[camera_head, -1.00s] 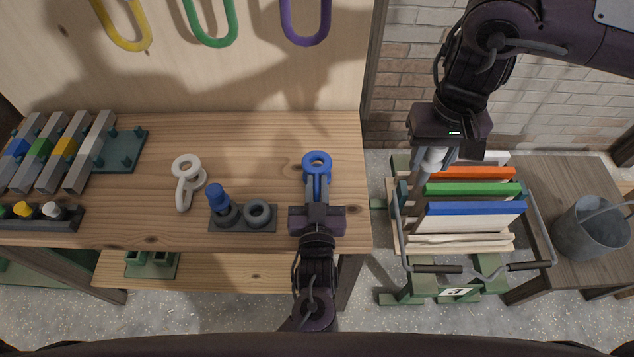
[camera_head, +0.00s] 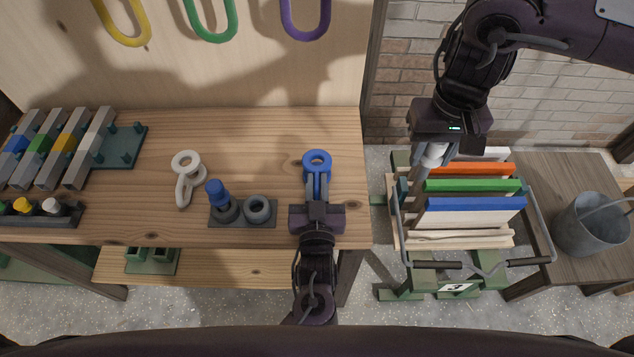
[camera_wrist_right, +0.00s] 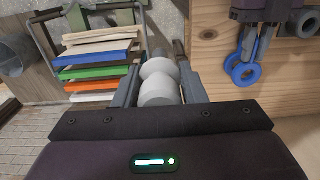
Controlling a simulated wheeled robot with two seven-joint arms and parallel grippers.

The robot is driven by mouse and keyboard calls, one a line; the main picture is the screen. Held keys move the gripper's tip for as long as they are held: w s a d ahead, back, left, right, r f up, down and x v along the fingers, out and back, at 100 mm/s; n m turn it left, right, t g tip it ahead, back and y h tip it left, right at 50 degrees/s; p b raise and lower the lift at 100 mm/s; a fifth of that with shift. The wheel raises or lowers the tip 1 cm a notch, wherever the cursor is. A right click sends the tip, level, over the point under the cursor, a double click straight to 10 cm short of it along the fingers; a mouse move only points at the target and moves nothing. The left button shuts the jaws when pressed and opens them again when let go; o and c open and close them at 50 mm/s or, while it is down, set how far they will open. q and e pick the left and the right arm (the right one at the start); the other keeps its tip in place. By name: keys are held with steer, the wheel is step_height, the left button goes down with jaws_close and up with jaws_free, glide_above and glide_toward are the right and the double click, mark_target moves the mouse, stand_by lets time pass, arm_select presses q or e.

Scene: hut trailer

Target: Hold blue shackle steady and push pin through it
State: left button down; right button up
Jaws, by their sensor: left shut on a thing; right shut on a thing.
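The blue shackle (camera_head: 317,160) is at the right part of the wooden workbench, its ring end away from me. My left gripper (camera_head: 317,188) is shut on its near part and hides some of it. The shackle also shows in the right wrist view (camera_wrist_right: 246,73), at the right. My right gripper (camera_head: 425,178) is shut on a white, round-headed pin (camera_head: 434,154), right of the bench and apart from the shackle. The pin's head fills the space between the fingers in the wrist view (camera_wrist_right: 160,84). A blue pin (camera_head: 216,190) stands upright in a dark holder (camera_head: 240,221) on the bench.
A white shackle (camera_head: 187,175) lies left of the holder. A rack with coloured blocks (camera_head: 115,147) is at the left. A trolley (camera_head: 405,240) with coloured boards stands below my right gripper. A bucket (camera_head: 590,225) stands on the side table (camera_head: 560,180). Coloured shackle shapes hang on the back panel.

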arm_select(q)
steer(key=c, duration=1.3)
jaws_free()
steer(key=shift+f, duration=0.1)
jaws_close()
stand_by(0.4)
